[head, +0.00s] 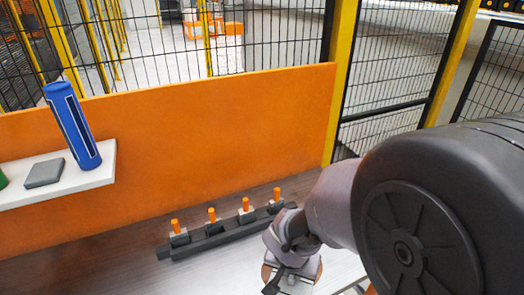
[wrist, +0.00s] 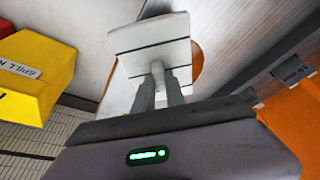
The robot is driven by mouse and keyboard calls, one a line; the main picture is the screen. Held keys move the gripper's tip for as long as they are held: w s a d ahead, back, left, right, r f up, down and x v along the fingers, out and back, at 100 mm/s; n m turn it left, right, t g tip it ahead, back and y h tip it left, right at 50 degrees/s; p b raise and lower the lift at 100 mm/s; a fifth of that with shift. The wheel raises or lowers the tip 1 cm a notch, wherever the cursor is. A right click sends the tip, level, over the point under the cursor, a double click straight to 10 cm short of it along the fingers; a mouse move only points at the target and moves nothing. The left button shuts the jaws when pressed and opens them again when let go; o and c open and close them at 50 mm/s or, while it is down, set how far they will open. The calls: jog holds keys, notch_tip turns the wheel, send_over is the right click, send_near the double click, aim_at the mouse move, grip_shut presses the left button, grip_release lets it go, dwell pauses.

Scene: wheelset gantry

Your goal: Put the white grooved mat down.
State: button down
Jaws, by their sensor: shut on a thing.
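The white grooved mat (wrist: 150,48) is in the wrist view, a pale square plate with dark grooves across it and a short post at its near side. My gripper (wrist: 160,94) has its two fingers shut on that post, so the mat is held out beyond the fingertips. In the head view my gripper (head: 287,280) is low in the picture, over the grey table (head: 215,272). The mat is mostly hidden there by my wrist. I cannot tell whether it touches the surface below.
A white shelf (head: 100,177) at left holds a blue cylinder (head: 72,125) and a grey slab (head: 45,173). A yellow box (wrist: 28,80) shows in the wrist view.

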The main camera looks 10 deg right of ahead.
jog(key=w, duration=0.2)
jog(key=w+d, duration=0.1)
jog(key=w, duration=0.1)
jog(key=w+d+f, duration=0.1)
jog(key=w, duration=0.1)
jog(key=shift+w+p, duration=0.15)
jog(key=shift+p, duration=0.25)
jog(key=shift+s+a+b+x, duration=0.15)
jog(key=shift+b+x, duration=0.35)
jog(key=shift+x, duration=0.4)
jog(key=shift+s+a+b+x, duration=0.15)
jog(key=shift+b+x, duration=0.3)
jog(key=shift+x, duration=0.4)
jog(key=shift+f, duration=0.2)
jog(key=shift+f, duration=0.15)
jog(key=c, duration=1.4)
grip_release()
